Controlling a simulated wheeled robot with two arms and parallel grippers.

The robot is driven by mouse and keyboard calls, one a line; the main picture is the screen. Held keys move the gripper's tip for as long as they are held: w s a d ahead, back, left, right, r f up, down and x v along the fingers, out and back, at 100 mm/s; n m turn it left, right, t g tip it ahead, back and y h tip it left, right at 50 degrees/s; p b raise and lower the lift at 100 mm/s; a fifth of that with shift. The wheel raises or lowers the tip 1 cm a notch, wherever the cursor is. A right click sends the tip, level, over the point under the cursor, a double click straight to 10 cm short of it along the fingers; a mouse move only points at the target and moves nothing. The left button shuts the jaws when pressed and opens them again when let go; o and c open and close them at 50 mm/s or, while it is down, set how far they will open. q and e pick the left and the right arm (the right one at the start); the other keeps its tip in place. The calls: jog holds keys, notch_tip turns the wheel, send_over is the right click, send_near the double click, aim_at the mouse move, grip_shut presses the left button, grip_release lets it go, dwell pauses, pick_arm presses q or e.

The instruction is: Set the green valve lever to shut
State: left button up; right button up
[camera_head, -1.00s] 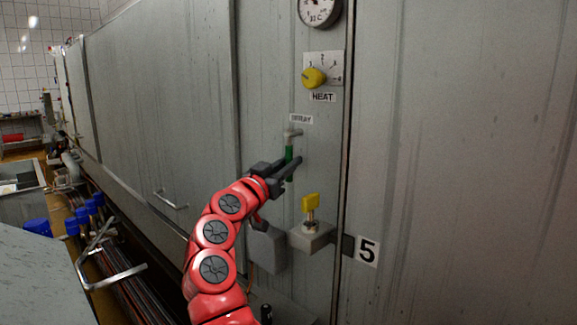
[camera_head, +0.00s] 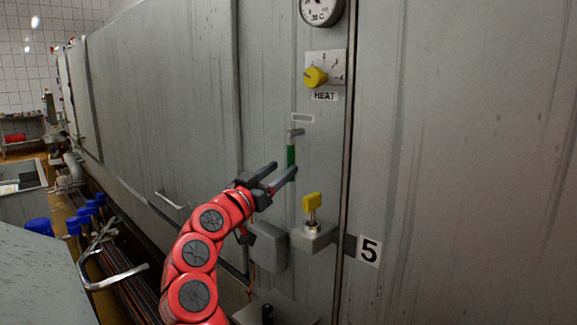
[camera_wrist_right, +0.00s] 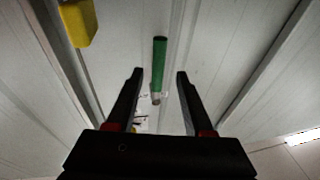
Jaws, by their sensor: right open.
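The green valve lever (camera_head: 291,155) hangs straight down from a grey pivot on the metal wall panel, under a small white label. It also shows in the right wrist view as a green handle (camera_wrist_right: 159,62). My right gripper (camera_head: 284,171) is open and empty just below and left of the lever in the head view. In the wrist view the handle appears in the gap between the two fingertips (camera_wrist_right: 160,72), touching neither. The depth between fingertips and handle is hard to tell. My left gripper is not in view.
A yellow HEAT knob (camera_head: 315,77) and a dial gauge (camera_head: 320,10) sit above the lever. A yellow-handled valve (camera_head: 312,202) on a grey block (camera_head: 313,238) stands below right. A door handle (camera_head: 171,200) and pipes are at left.

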jog(key=v, duration=1.2)
jog(key=shift+s+a+b, duration=0.2)
jog(key=shift+s+b, duration=0.1)
jog(key=shift+b, duration=0.15)
